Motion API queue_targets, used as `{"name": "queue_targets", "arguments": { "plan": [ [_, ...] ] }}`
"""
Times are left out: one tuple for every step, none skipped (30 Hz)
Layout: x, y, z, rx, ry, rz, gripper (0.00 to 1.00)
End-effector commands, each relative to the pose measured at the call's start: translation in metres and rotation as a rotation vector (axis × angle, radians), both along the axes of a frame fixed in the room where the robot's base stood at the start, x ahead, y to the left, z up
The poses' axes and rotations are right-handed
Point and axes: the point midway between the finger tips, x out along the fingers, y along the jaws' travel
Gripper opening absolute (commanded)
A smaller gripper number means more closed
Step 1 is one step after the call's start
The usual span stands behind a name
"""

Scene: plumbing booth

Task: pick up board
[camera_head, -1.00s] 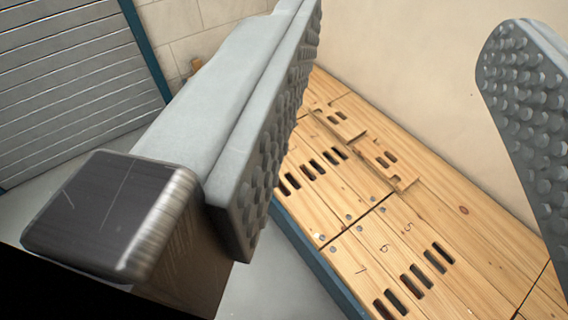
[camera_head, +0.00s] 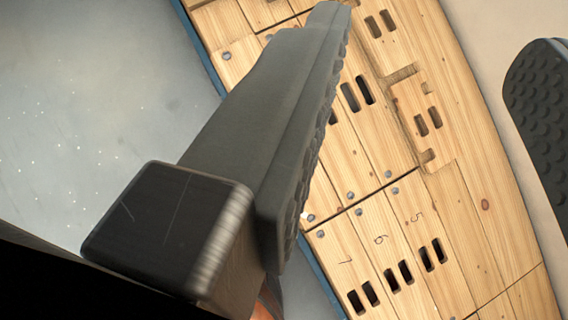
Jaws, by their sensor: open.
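Pale wooden boards with paired dark slots lie side by side as a flat deck in the head camera view. Three carry numbers: board 5 (camera_head: 418,216), board 6 (camera_head: 380,239) and board 7 (camera_head: 345,260), at the lower right. A shorter notched board piece (camera_head: 424,100) with two slots lies at the right of the deck. My gripper (camera_head: 440,35) is open and empty above the boards, with one studded finger at centre and the other at the right edge. The near finger hides part of the deck. I cannot tell which board the task names.
A plain beige wall (camera_head: 500,40) runs along the deck's right side. A blue edge strip (camera_head: 205,50) borders the deck's left side, with open grey floor (camera_head: 90,90) beyond it. Dark seams and round metal fasteners divide the boards.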

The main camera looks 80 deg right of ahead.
Motion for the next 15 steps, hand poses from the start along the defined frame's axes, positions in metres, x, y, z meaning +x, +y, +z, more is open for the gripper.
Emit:
{"name": "queue_targets", "arguments": {
  "plan": [
    [0.01, 0.0, -0.018, -0.015, 0.037, 0.012, 0.45],
    [0.015, 0.0, -0.028, -0.024, 0.056, 0.019, 0.45],
    [0.021, 0.0, -0.041, -0.036, 0.082, 0.03, 0.45],
    [0.026, 0.0, -0.051, -0.045, 0.102, 0.038, 0.45],
    [0.03, 0.0, -0.061, -0.054, 0.122, 0.047, 0.45],
    [0.035, 0.0, -0.074, -0.066, 0.148, 0.059, 0.45],
    [0.039, 0.0, -0.085, -0.073, 0.169, 0.067, 0.45],
    [0.043, 0.0, -0.095, -0.082, 0.188, 0.077, 0.45],
    [0.047, 0.0, -0.108, -0.092, 0.215, 0.089, 0.45],
    [0.051, 0.0, -0.119, -0.101, 0.235, 0.099, 0.45],
    [0.054, 0.0, -0.129, -0.109, 0.254, 0.108, 0.45],
    [0.058, 0.0, -0.143, -0.119, 0.28, 0.122, 0.45],
    [0.061, 0.0, -0.154, -0.126, 0.3, 0.131, 0.45],
    [0.063, 0.0, -0.164, -0.134, 0.318, 0.141, 0.45],
    [0.066, 0.0, -0.179, -0.143, 0.344, 0.156, 0.45]
  ]
}}
